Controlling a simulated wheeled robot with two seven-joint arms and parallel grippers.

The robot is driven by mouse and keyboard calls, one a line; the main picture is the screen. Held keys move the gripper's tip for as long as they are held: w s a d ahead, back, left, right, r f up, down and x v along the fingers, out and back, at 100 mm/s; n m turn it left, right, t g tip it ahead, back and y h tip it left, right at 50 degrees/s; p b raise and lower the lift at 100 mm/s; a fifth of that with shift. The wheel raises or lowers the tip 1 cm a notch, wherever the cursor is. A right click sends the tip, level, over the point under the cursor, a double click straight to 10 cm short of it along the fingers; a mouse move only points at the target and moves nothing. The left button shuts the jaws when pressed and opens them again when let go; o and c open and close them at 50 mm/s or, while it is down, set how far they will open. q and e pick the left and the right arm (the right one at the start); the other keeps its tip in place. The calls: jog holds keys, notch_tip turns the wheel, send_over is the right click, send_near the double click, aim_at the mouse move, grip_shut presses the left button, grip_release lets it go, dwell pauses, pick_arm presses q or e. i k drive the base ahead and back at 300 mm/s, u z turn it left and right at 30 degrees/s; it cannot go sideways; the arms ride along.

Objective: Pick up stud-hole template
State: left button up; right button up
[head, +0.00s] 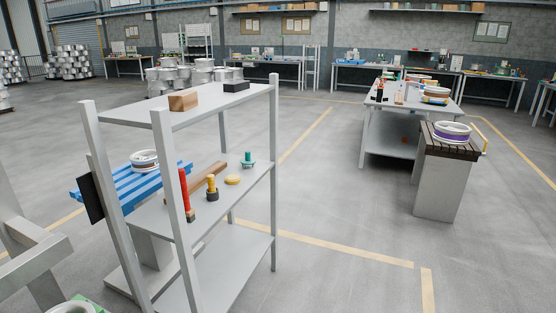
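I cannot tell for sure which thing is the stud-hole template. Small items stand on the middle shelf of a grey rack (262,180). Among them are a teal piece with an upright knob (248,160), a flat yellow round piece (232,179), and a dark piece with a yellow top (212,188). A red upright tool (185,192) stands near the front post, beside a long wooden bar (209,178). Neither of my grippers is in view.
The rack's top shelf holds a wooden block (183,101) and a black block (236,86). A blue slatted stand (130,187) with a wheel (144,160) is behind the rack. A pedestal (440,188) carries another wheel (452,131). The floor right of the rack is clear.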

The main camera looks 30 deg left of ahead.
aim_at(248, 159)
jog(key=z, duration=0.2)
jog(key=i, duration=1.9)
jog(key=u, duration=1.1)
jog(key=i, duration=1.1)
jog(key=u, duration=1.25)
